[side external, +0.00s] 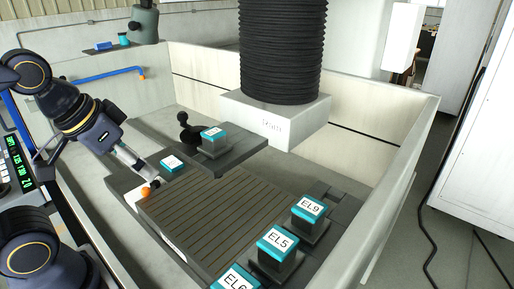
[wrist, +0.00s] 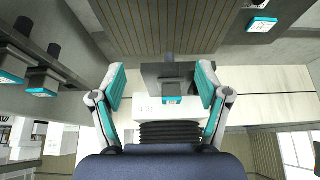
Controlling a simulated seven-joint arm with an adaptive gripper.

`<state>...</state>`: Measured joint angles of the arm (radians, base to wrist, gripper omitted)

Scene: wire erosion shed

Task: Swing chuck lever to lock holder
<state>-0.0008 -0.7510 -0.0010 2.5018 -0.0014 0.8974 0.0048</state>
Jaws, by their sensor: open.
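In the side external view a teal-topped holder (side external: 213,134) sits on a dark block (side external: 228,153) below the white ram head. A black knobbed part (side external: 187,127) stands beside it; I cannot tell whether it is the chuck lever. An orange ball (side external: 148,191) shows at the left edge of the slotted table, close below my gripper (side external: 148,176). I cannot tell whether they touch. In the wrist view my gripper (wrist: 161,82) has its fingers wide apart, with nothing held. The teal holder (wrist: 172,93) appears between them, farther off.
Teal-topped holders labelled EL9 (side external: 309,208), EL5 (side external: 278,243) and EL6 (side external: 237,279) stand along the near right. Another teal block (side external: 172,163) lies by the left edge. The white ram head (side external: 272,119) with black bellows hangs above. Pale tank walls (side external: 408,165) enclose the slotted table (side external: 215,220).

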